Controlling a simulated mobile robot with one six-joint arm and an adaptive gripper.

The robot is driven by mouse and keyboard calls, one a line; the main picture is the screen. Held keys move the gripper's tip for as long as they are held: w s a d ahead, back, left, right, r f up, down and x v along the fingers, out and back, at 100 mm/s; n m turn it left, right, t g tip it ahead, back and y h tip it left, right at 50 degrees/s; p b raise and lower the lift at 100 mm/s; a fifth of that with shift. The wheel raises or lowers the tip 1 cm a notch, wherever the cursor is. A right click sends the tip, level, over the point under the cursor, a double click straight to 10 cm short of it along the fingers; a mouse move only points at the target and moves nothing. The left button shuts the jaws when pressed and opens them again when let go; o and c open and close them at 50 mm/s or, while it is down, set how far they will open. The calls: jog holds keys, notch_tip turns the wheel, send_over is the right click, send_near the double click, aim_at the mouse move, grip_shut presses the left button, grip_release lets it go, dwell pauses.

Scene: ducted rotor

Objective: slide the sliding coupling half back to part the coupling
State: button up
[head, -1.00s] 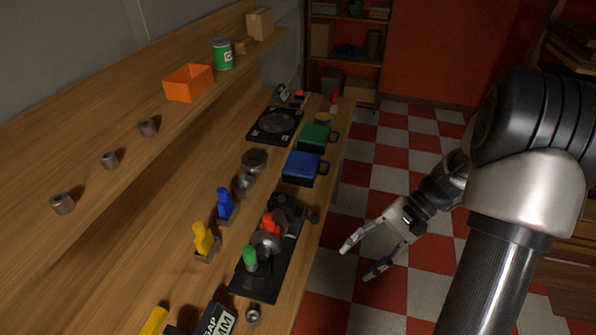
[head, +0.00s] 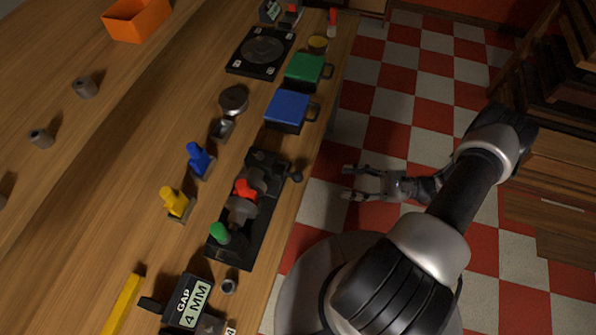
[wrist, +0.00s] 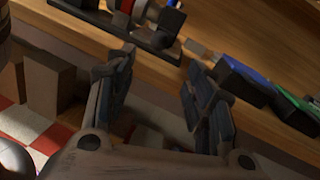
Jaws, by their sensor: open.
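The coupling rig sits on a black base (head: 230,251) near the bench's right edge in the head view. It carries grey discs (head: 242,209), a red part (head: 245,188) and a green-topped part (head: 219,233). I cannot tell which disc is the sliding coupling half, nor whether the halves touch. My gripper (head: 348,183) is open and empty, off the bench edge to the right of the rig, fingers pointing at it. In the wrist view the open fingers (wrist: 160,75) show below the bench edge, with part of the black base (wrist: 142,38) beyond, cut off by the top.
Blue (head: 287,110) and green (head: 304,71) lidded boxes stand farther along the bench edge. Blue (head: 199,158) and yellow (head: 174,202) handled pieces stand left of the rig. A "GAP 4 MM" block (head: 188,302) and a small grey ring (head: 228,286) lie nearer.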

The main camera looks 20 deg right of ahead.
aim_at(298, 177)
jog(key=x, duration=1.5)
jog(key=shift+a+b, duration=0.15)
jog(key=shift+b, duration=0.2)
grip_shut()
